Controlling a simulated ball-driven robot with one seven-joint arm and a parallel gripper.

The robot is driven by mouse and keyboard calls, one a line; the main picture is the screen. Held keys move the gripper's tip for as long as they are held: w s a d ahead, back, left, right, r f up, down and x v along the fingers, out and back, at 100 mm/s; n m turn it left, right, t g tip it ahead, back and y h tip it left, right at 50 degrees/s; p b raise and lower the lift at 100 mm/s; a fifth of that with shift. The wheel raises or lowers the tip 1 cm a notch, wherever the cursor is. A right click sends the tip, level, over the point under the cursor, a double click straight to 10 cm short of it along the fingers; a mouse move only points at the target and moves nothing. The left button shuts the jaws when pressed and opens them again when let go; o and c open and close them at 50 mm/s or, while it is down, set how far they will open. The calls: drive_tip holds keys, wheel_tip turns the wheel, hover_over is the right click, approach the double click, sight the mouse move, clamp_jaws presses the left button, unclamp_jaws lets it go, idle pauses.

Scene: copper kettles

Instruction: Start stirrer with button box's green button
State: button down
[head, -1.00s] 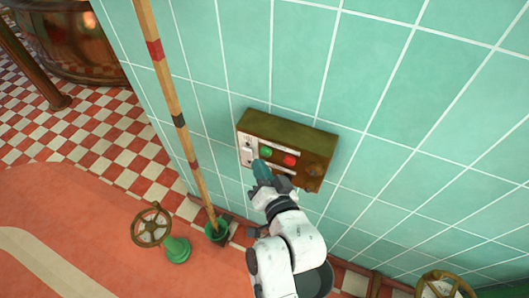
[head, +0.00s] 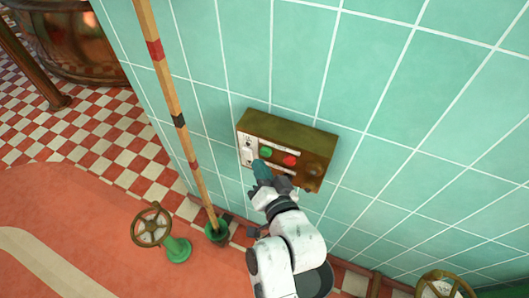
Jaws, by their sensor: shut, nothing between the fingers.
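The button box (head: 285,128) is a brownish-olive box fixed to the tiled wall in the middle of the head view. Its green button (head: 265,152) is on the left of its face, beside the red button (head: 290,160). A pale switch plate sits at the box's left end. My gripper (head: 261,166) is shut and empty, with its teal tip just below the green button. From this angle I cannot tell whether the tip touches the box. The stirrer is not clearly identifiable in this view.
A long wooden pole (head: 178,118) with coloured bands stands in a green holder (head: 216,232) left of the box. A brass handwheel (head: 151,225) on a green base stands further left. A copper kettle (head: 75,40) is at the upper left. Another wheel (head: 443,284) is at the lower right.

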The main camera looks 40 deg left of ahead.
drive_tip(key=shift+w+a, duration=0.1)
drive_tip(key=shift+w, duration=0.3)
drive_tip(key=shift+w+a+b, duration=0.1)
drive_tip(key=shift+w+b, duration=0.35)
drive_tip(key=shift+b, duration=0.1)
idle(0.8)
idle(0.3)
drive_tip(key=shift+s+d+p, duration=0.25)
drive_tip(key=shift+s+p, duration=0.35)
drive_tip(key=shift+s, duration=0.25)
drive_tip(key=s+p, duration=0.1)
drive_tip(key=s, duration=0.1)
drive_tip(key=s+d+p, duration=0.1)
drive_tip(key=s+p, duration=0.1)
drive_tip(key=s, duration=0.1)
drive_tip(key=shift+p, duration=0.3)
